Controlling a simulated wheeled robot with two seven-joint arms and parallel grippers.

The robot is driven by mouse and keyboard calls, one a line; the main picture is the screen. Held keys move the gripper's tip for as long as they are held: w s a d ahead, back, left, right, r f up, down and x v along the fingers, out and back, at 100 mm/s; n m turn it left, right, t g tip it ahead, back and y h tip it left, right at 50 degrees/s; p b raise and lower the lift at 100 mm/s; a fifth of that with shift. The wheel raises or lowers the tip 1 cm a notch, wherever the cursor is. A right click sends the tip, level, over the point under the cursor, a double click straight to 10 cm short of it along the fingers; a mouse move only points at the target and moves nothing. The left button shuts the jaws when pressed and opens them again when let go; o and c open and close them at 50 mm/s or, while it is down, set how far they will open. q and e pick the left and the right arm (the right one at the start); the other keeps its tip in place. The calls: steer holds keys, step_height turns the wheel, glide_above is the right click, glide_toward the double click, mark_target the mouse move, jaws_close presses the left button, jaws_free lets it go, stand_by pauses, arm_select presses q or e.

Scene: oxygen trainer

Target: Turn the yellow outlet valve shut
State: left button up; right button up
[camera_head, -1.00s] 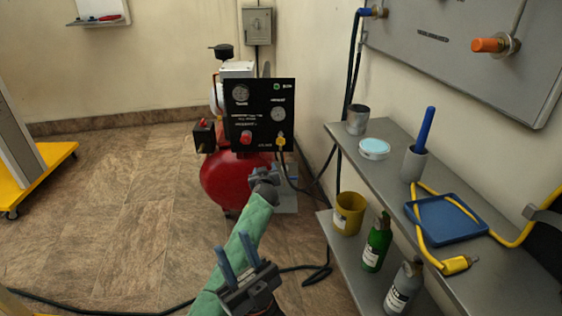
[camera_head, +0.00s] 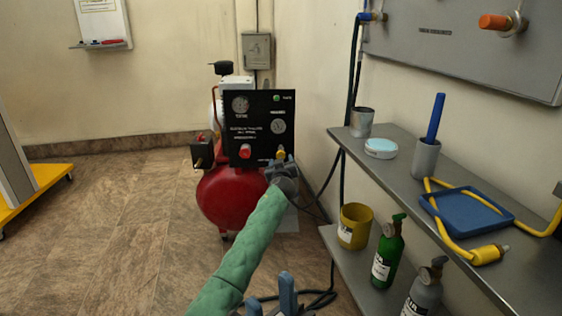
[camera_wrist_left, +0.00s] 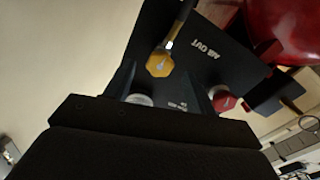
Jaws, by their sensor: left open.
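The yellow outlet valve (camera_head: 281,152) is a small knob at the lower right of the black compressor panel (camera_head: 237,112). In the left wrist view the yellow valve (camera_wrist_left: 160,63) is a faceted knob near the "AIR OUT" label. My left gripper (camera_head: 280,167), at the end of the green-sleeved arm, is just below the valve in the head view. Its open fingers (camera_wrist_left: 163,88) are empty in the wrist view; the knob shows above the gap between them, and I cannot tell if they touch it. My right gripper (camera_head: 271,299) is open and empty at the bottom edge, partly cut off.
A red knob (camera_head: 245,152) sits left of the valve, above the red tank (camera_head: 228,194). A grey shelf (camera_head: 400,178) stands on the right with a blue tray (camera_head: 468,212), yellow tubing and bottles. A dark hose hangs beside the panel.

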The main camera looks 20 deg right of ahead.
mark_target(281, 156)
arm_select(q)
steer(key=shift+b+x, duration=0.5)
steer(key=shift+x, duration=1.25)
steer(key=c, duration=1)
